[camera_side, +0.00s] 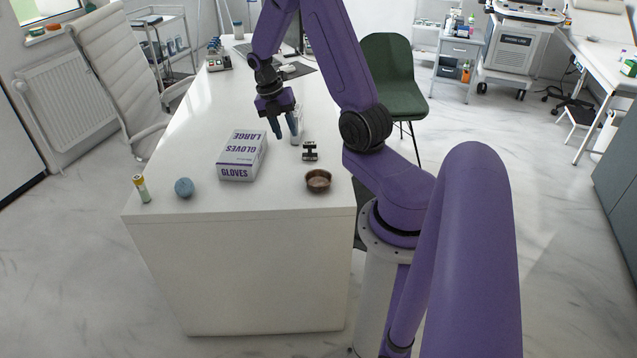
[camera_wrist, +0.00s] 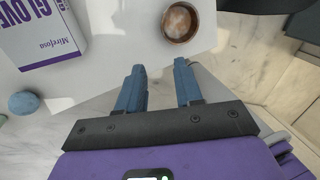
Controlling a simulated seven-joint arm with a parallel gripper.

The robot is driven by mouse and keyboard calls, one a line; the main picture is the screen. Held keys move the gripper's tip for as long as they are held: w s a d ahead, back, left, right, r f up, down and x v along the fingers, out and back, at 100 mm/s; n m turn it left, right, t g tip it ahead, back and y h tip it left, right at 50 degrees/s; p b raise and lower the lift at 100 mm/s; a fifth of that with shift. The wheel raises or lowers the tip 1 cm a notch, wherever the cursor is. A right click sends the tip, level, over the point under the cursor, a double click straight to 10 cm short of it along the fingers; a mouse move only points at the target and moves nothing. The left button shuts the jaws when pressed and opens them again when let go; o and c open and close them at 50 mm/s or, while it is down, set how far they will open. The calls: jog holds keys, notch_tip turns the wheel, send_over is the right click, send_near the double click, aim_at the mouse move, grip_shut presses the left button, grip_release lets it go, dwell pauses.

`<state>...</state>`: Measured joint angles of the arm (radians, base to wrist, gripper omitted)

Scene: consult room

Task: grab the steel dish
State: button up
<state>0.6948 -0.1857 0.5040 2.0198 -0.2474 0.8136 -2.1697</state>
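The steel dish (camera_side: 318,181) is a small round brownish metal bowl on the white table, near its front right corner. It also shows at the top of the wrist view (camera_wrist: 181,22), upright and apparently empty. My gripper (camera_side: 284,127) is above the table, farther back than the dish and to its left in the side view, not touching it. In the wrist view its two blue fingers (camera_wrist: 159,86) are spread apart with nothing between them, and the dish lies beyond the fingertips.
A glove box (camera_side: 242,156) lies left of the dish. A small black item (camera_side: 310,151) and a pale, partly hidden container (camera_side: 297,136) stand behind it. A blue ball (camera_side: 184,187) and a small upright tube (camera_side: 142,189) are at the front left. Bare table (camera_side: 250,198) lies between ball and dish.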

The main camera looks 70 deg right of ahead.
send_over(306, 178)
jog(key=w, duration=0.2)
jog(key=f, duration=0.7)
jog(key=a+f, duration=0.1)
jog(key=f, duration=0.3)
jog(key=shift+f, duration=0.2)
jog(key=shift+s+d+x, duration=0.1)
jog(key=shift+d+x, duration=0.05)
jog(key=shift+x, duration=1.15)
jog(key=shift+s+d+x, duration=0.15)
jog(key=shift+x, duration=1.1)
grip_shut()
